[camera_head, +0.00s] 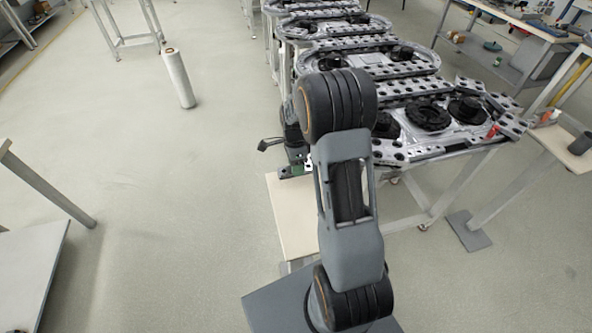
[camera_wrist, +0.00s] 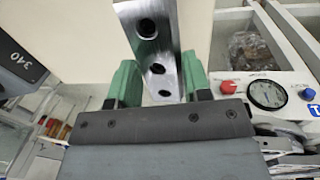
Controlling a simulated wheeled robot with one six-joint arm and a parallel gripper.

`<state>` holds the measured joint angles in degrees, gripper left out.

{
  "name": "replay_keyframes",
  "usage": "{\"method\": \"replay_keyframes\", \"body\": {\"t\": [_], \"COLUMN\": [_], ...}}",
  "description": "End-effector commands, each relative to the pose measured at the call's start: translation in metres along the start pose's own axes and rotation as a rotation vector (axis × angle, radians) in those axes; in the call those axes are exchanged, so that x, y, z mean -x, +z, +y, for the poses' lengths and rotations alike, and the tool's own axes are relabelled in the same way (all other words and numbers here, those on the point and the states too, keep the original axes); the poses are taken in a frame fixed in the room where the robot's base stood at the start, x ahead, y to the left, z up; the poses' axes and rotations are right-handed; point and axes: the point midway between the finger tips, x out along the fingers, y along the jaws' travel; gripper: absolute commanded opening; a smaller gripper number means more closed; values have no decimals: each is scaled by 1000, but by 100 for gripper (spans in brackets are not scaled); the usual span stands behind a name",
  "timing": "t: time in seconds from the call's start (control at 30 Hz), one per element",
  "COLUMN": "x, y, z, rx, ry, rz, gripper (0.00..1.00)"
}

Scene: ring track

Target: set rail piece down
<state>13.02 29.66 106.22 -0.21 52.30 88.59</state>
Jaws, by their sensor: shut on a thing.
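The rail piece (camera_wrist: 150,40) is a grey metal bar with dark round holes. In the wrist view it stands between the green fingertips of my gripper (camera_wrist: 158,78), which is shut on it. The bar reaches up past the fingertips to the top of the picture. In the head view my gripper (camera_head: 296,168) is mostly hidden behind my arm, above a pale board-topped table (camera_head: 291,222). I cannot tell whether the rail piece touches the surface below it.
A ring track (camera_head: 455,147) of metal plates with dark round wheels stands on a frame to the right; similar tracks run behind it. The wrist view shows a panel with a round gauge (camera_wrist: 268,94) and a red knob (camera_wrist: 228,87). Floor at left is mostly clear, with a white roll (camera_head: 179,78).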

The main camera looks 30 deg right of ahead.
Motion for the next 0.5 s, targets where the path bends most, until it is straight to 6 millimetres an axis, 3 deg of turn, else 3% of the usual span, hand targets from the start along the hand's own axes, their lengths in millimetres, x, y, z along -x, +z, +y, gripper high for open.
{"method": "replay_keyframes", "body": {"t": [0.27, 0.5], "x": [-28, -30], "y": [0, 0], "z": [-6, -6], "rx": [0, 0], "ry": [0, -2], "rz": [0, 0], "gripper": [0, 0]}}
